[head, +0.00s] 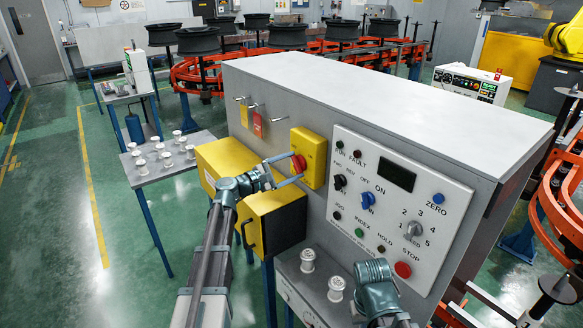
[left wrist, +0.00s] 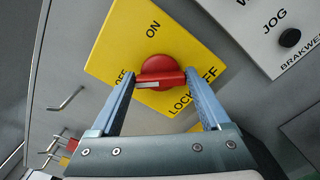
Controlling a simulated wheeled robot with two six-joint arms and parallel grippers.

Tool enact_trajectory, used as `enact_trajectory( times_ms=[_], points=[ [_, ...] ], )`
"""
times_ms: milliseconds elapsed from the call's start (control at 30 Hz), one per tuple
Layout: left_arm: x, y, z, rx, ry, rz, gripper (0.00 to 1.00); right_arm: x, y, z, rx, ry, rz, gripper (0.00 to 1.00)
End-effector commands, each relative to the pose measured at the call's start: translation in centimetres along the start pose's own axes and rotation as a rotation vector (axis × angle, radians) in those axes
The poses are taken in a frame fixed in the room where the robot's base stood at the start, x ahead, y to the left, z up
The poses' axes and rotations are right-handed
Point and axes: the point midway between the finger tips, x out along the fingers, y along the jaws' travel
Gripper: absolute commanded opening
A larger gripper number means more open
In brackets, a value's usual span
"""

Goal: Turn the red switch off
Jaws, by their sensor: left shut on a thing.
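The red rotary switch (head: 299,161) sits on a yellow box (head: 315,150) on the side of the grey cabinet. In the left wrist view, the red switch (left wrist: 158,66) has its bar lying across the picture, with a white mark at its left end, by the partly hidden OFF label. ON is printed above it and LOCK OFF at its lower right. My left gripper (head: 296,167) is shut on the switch bar, one blue finger at each end; it also shows in the left wrist view (left wrist: 160,78). My right arm's fingers are out of view.
A control panel (head: 395,206) with knobs and buttons is right of the yellow box. Hooks with a yellow tag and a red tag (head: 257,124) are at its left. A shelf with white spools (head: 308,260) stands low in front.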

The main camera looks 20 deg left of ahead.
Motion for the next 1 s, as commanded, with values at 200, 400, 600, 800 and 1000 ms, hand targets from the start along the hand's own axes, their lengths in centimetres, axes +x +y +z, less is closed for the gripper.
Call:
enact_trajectory(
  times_ms=[200,400,600,800,1000],
  points=[
    [-0.07,-0.05,-0.04,-0.06,0.002,-0.002,0.24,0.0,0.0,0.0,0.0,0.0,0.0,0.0],
    [-0.08,-0.06,-0.04,-0.081,0.002,-0.003,0.24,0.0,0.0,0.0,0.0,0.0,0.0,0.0],
    [-0.08,-0.07,-0.04,-0.083,0.002,-0.003,0.24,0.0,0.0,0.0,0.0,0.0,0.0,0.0],
    [-0.08,-0.08,-0.02,-0.083,0.002,-0.003,0.87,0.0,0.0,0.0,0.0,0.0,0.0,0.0],
    [-0.05,-0.03,-0.01,-0.083,0.001,-0.002,1.0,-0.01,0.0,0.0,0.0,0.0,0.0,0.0]
  ],
)
